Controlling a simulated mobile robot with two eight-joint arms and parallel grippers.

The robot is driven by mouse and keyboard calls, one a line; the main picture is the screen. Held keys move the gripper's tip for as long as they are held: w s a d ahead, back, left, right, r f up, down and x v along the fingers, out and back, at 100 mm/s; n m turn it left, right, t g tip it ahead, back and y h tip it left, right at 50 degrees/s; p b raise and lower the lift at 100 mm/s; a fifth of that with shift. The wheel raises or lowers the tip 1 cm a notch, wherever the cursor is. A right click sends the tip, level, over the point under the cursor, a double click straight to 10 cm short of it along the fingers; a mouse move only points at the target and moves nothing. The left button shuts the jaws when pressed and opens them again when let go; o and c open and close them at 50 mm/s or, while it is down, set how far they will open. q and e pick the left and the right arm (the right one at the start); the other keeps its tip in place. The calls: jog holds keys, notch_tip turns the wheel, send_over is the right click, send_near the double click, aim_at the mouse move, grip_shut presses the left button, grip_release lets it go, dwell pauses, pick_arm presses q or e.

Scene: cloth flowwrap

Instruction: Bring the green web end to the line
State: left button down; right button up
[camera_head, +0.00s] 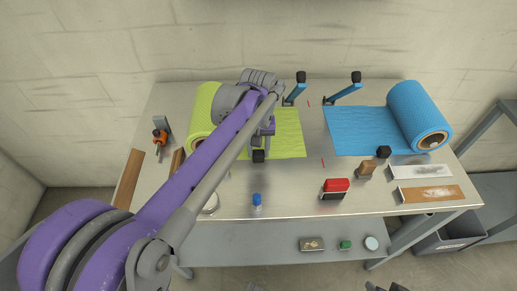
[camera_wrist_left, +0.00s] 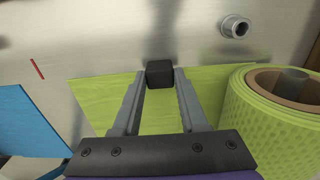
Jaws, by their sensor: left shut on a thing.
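The green web (camera_head: 289,130) runs off the green roll (camera_head: 200,110) at the left of the table. Its free end lies short of two small red marks (camera_head: 323,162) on the table, with bare metal between. The left wrist view also shows the green web (camera_wrist_left: 105,95) and green roll (camera_wrist_left: 270,125). My left gripper (camera_head: 263,147) is over the web's front edge. Its fingers (camera_wrist_left: 160,75) are shut on a black block (camera_wrist_left: 160,72) there; the head view also shows this block (camera_head: 258,156). My right gripper cannot be made out clearly; only dark bits show at the bottom edge.
The blue web (camera_head: 355,130) and blue roll (camera_head: 408,105) lie right of the marks, with another black block (camera_head: 384,152). Two blue levers (camera_head: 295,93) stand behind. A red-topped block (camera_head: 335,187), blue-capped bottle (camera_head: 256,203) and wooden block (camera_head: 367,169) stand in front.

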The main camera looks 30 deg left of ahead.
dwell(0.9)
pick_arm(q)
jog(key=w+d, duration=0.1)
jog(key=d, duration=0.1)
jog(key=w+d, duration=0.1)
jog(key=d, duration=0.1)
jog(key=shift+w+d, duration=0.1)
jog(key=shift+w, duration=0.2)
jog(key=c, duration=0.9)
grip_release()
jog(key=o, duration=0.5)
jog(key=shift+d, duration=0.1)
jog(key=shift+c, duration=0.2)
